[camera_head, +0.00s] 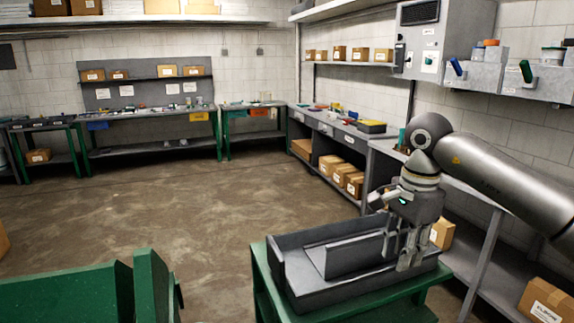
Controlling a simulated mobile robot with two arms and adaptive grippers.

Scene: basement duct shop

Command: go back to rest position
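My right arm comes in from the right edge, and my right gripper (402,250) points down over the right part of a grey open tray (300,288). Its fingers look apart, and I see nothing held between them. I cannot tell whether the fingertips touch the tray. The tray rests on a green stand (262,283) and has a raised grey panel (345,257) inside. My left arm and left gripper are not in view.
A green bin-like structure (70,295) stands at the front left. Grey workbenches (340,135) with cardboard boxes line the right wall. Green-legged benches (150,150) stand along the back wall. The concrete floor (180,200) between them is clear.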

